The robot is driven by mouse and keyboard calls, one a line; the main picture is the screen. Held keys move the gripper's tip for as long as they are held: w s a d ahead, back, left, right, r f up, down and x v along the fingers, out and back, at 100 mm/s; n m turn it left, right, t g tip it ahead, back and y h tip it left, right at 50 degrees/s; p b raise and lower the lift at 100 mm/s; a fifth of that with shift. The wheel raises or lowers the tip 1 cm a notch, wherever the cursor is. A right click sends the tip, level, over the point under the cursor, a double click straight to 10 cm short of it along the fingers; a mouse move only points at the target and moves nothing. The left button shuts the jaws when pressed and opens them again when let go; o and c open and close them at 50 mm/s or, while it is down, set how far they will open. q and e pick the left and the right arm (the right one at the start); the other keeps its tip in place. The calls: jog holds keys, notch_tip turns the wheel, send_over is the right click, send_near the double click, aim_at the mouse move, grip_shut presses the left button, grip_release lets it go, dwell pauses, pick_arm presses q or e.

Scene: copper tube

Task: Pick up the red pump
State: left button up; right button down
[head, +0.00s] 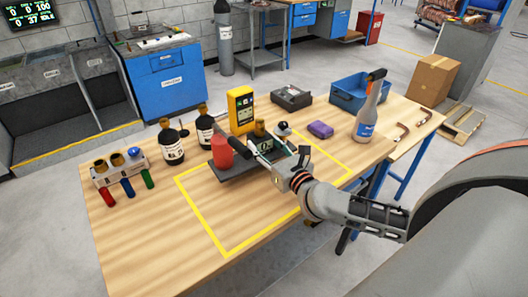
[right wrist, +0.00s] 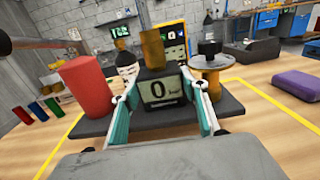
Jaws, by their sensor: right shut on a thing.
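The red pump shows as a red cylinder (head: 221,150) on a dark base plate (head: 236,171), inside the yellow outline on the workbench. In the right wrist view the red cylinder (right wrist: 88,88) is at left. A dark block with a display reading 0 (right wrist: 160,91) is in the middle, with a brass cylinder (right wrist: 153,50) above it. My right gripper (head: 270,155) is shut on the display block, one teal finger pad on each side. The base plate appears to rest on the bench. My left gripper is not in view.
A yellow device (head: 241,108) and dark bottles (head: 171,144) stand behind and left of the pump. The bench front (head: 215,215) is clear.

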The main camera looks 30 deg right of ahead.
aim_at(264, 140)
notch_tip(264, 140, up, 11)
jog(key=shift+f+p, duration=0.15)
jog(key=shift+p, duration=0.85)
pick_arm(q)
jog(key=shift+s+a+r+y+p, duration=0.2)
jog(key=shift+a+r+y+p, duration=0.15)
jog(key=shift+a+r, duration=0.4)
pick_arm(e)
jog(key=shift+r, duration=2.6)
pick_arm(q)
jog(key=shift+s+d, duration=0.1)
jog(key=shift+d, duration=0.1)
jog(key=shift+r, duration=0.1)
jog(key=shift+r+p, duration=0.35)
jog(key=shift+p, duration=0.05)
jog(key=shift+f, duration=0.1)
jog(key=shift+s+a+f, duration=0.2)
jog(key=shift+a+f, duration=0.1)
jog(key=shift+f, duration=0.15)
